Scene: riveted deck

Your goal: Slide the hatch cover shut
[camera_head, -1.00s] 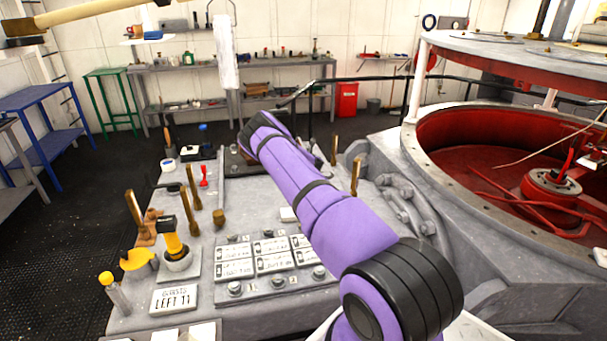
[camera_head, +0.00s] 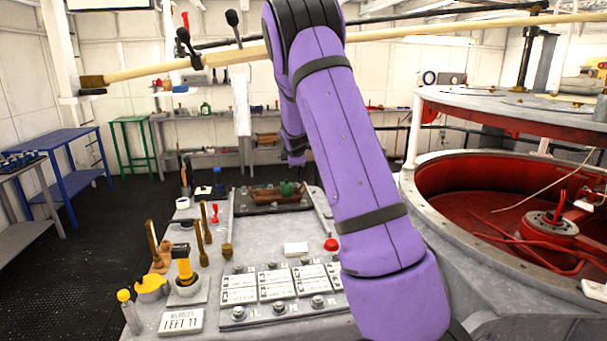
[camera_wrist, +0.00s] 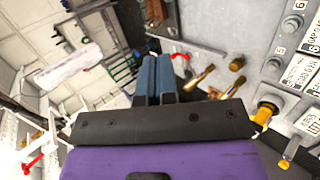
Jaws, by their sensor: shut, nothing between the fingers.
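On the grey console, a dark rectangular opening (camera_head: 246,208) lies between two pale rails, with a brown piece and a green piece in it. A flat grey surface (camera_head: 262,240) lies on its near side; I cannot tell for certain whether this is the hatch cover. A red knob (camera_head: 331,243) stands to its right, beside my arm. My gripper (camera_wrist: 157,75) is shut and empty in the wrist view, its two blue-grey fingers together. In the head view, my purple arm rises and bends down behind itself, hiding most of the gripper and the console's right part.
Brass levers (camera_head: 203,222), a yellow-handled tool (camera_head: 184,264) in a cup and labelled switch panels (camera_head: 272,284) crowd the console's near and left parts. A large red-lined round opening (camera_head: 490,205) is at right. A long wooden pole (camera_head: 400,32) crosses above.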

